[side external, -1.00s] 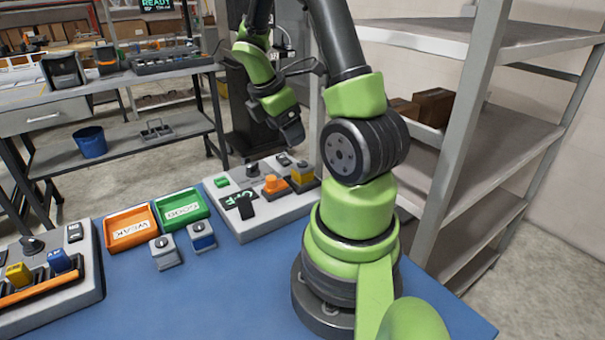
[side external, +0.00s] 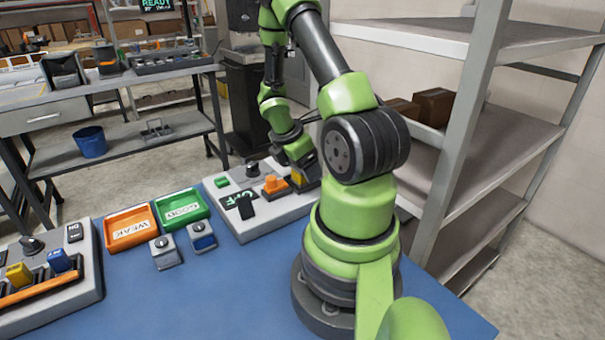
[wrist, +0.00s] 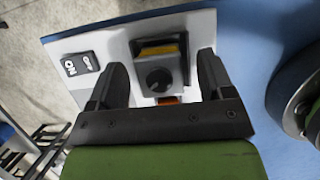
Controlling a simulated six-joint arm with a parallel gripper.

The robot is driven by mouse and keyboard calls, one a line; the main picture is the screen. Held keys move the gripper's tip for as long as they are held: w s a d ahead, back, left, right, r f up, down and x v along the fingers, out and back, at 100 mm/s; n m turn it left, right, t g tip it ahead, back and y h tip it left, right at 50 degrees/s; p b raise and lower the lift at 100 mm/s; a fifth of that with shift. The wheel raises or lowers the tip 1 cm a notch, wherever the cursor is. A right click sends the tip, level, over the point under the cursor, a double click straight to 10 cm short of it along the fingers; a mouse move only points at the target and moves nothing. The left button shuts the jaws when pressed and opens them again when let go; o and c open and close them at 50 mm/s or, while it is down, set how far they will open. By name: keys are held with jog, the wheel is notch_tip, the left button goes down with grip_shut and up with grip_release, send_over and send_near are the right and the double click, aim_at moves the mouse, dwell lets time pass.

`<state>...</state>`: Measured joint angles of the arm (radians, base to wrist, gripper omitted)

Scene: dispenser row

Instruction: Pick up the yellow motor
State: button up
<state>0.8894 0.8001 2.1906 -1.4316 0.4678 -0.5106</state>
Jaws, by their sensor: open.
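The yellow motor (side external: 297,178) sits in the grey station at the back of the blue table, mostly hidden by my gripper in the side view. In the wrist view a yellow band (wrist: 161,50) shows between my fingers, beside a grey face with a dark round knob (wrist: 158,81). I cannot tell whether that face belongs to the motor. My gripper (wrist: 163,72) is open, pointing down, one finger on each side of these parts. I cannot tell whether the fingers touch them.
An orange part (side external: 274,185) stands left of my gripper on the station (side external: 262,221). Green (side external: 182,206) and orange (side external: 131,227) trays lie further left. Another station at the far left holds a second yellow block (side external: 19,274) and a blue one (side external: 60,261).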

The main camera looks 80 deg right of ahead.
jog(key=shift+f, duration=0.1)
jog(key=c, duration=1.2)
